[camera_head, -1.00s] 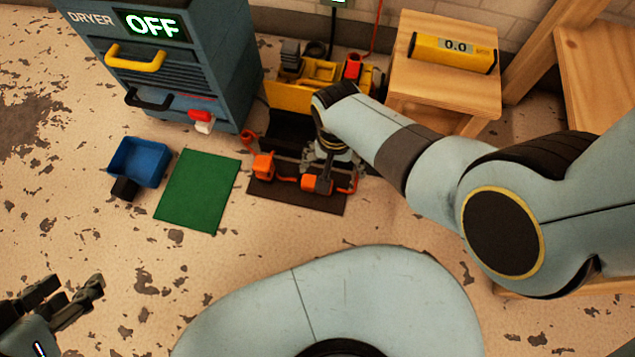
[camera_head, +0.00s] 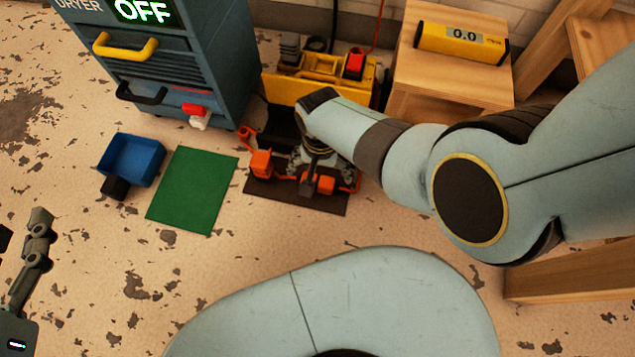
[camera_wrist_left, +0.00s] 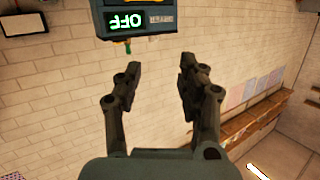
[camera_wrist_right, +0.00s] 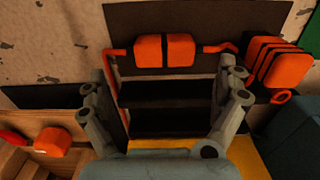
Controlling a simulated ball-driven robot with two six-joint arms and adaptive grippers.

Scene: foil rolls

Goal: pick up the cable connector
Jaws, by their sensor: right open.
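An orange connector (camera_head: 324,184) with a dark band lies on the dark mat (camera_head: 285,190), with orange cable beside it. A second orange block (camera_head: 261,163) is at the mat's left; I cannot tell which is the cable connector. My right gripper (camera_head: 310,176) points down at the mat, its fingers partly hidden. In the right wrist view it is open (camera_wrist_right: 167,85) and empty; the banded connector (camera_wrist_right: 165,50) shows beyond and between the fingertips, apart from them. The ribbed orange block (camera_wrist_right: 275,62) is outside the right finger. My left gripper (camera_wrist_left: 160,68) is open and empty.
A yellow machine (camera_head: 300,90) stands behind the mat, beside a wooden stool (camera_head: 445,95) bearing a yellow meter (camera_head: 462,43) reading 0.0. A dryer (camera_head: 185,60) reads OFF. A green mat (camera_head: 193,190) and blue bin (camera_head: 113,151) lie left. The front floor is clear.

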